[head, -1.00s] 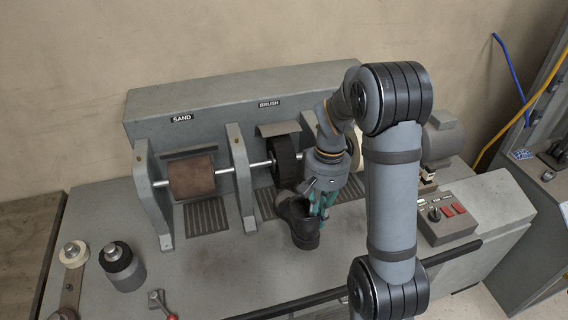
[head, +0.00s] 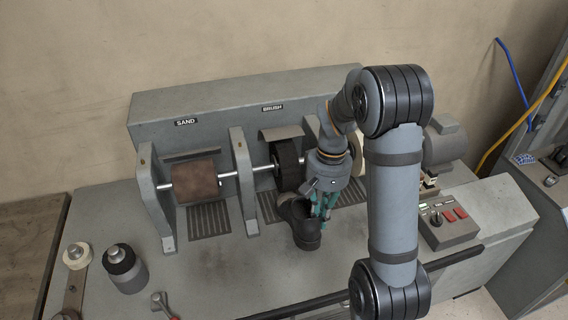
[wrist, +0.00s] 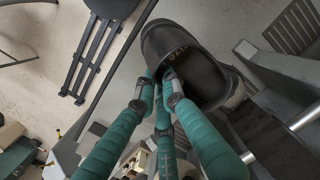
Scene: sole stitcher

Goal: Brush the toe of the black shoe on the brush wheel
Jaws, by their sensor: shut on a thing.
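The black shoe (head: 305,233) hangs in front of the brush wheel (head: 286,166), under the BRUSH label. My gripper (head: 325,205) is shut on the shoe from its right side; the teal fingers show at the shoe's edge. In the wrist view the shoe (wrist: 182,62) opens toward the camera, with my gripper's fingers (wrist: 160,90) at its rim. I cannot tell whether the toe touches the wheel.
The brown sanding roller (head: 195,182) is left of the brush, beyond a grey upright (head: 242,178). A control box (head: 446,226) with red buttons stands at the right. A black-topped cylinder (head: 124,268) stands at the front left. The bench between is clear.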

